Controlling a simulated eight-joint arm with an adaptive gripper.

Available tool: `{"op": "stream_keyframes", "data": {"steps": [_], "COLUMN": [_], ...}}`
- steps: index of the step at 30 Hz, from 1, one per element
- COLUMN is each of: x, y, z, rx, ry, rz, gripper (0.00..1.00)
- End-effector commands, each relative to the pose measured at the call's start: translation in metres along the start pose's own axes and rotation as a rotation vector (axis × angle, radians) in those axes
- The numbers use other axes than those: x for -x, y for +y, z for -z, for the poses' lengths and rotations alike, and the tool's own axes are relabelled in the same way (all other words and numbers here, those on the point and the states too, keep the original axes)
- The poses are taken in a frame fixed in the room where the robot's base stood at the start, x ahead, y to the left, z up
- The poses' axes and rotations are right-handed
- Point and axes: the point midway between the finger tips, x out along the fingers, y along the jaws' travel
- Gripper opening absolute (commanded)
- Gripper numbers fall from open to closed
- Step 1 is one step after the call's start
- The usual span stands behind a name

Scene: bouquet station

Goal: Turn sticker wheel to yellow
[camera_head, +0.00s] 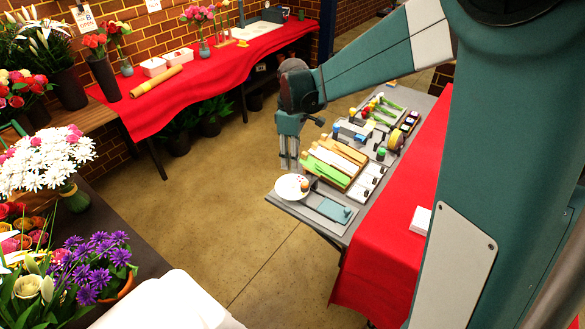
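A white round disc (291,188) lies at the near left corner of the grey work table. It has a small orange-brown spot on its right side. It may be the sticker wheel, but the view is too small to tell. A yellow round piece (396,140) stands upright at the table's right side, and I cannot tell what it is. My gripper (289,167) points down just above and behind the white disc, with no clear contact. Its fingers look close together and nothing is visibly held, but their opening is too small to judge.
The grey table (278,201) also holds a teal flat piece (335,210), a wooden tray (336,167) with green and white strips, and several flower stems. Flower vases crowd the left. The floor (215,190) between is clear.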

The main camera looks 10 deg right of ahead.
Motion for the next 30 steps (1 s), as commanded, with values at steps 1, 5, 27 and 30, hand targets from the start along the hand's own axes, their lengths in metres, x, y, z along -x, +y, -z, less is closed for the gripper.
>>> {"op": "stream_keyframes", "data": {"steps": [1,5,27,30], "x": [0.007,0.020,0.032,0.033], "y": [0.000,0.000,0.000,-0.001], "z": [0.000,0.000,0.000,-0.001], "rx": [0.000,0.000,0.000,-0.004], "ry": [0.000,0.000,0.000,0.001], "rz": [0.000,0.000,0.000,-0.002], "gripper": [0.24,0.24,0.24,0.24]}}
